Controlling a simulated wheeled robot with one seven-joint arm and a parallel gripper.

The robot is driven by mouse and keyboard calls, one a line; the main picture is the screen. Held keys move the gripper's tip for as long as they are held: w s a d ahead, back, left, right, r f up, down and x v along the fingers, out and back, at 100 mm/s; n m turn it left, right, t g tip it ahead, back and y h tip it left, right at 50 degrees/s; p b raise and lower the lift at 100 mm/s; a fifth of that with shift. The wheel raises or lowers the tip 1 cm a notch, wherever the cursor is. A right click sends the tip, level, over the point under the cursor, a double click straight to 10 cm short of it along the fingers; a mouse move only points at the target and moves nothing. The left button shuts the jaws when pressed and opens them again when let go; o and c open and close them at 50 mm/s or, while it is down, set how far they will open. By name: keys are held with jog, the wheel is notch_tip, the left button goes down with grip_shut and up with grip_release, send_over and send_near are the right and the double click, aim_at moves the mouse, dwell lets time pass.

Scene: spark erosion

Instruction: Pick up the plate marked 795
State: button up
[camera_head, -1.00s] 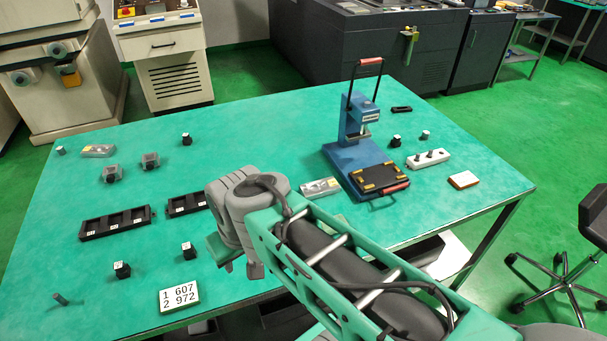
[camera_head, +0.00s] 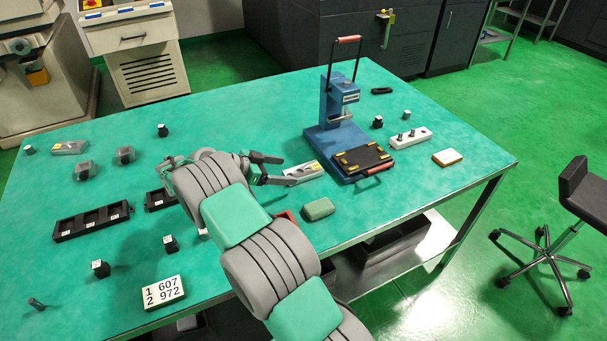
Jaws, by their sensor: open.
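No marking 795 can be read in this view. A grey metal plate (camera_head: 308,170) with a small yellow mark lies on the green table, left of the blue press. A similar grey plate (camera_head: 70,147) lies at the far left of the table. My gripper (camera_head: 276,169) is open, with its dark fingers pointing right, close to the left end of the plate by the press. I cannot tell whether they touch it. My arm hides part of the table's front middle.
The blue press (camera_head: 340,125) with its black bed stands right of my gripper. A green rounded block (camera_head: 318,209) lies in front. Black trays (camera_head: 92,221), small black blocks and a white number card (camera_head: 163,292) reading 1 607, 2 972 lie left. The table's back middle is clear.

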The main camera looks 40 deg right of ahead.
aim_at(304, 171)
jog(key=p+x, duration=0.1)
jog(key=x, duration=0.6)
jog(key=shift+w+d, duration=0.1)
jog(key=shift+r, duration=0.1)
grip_shut()
dwell(0.5)
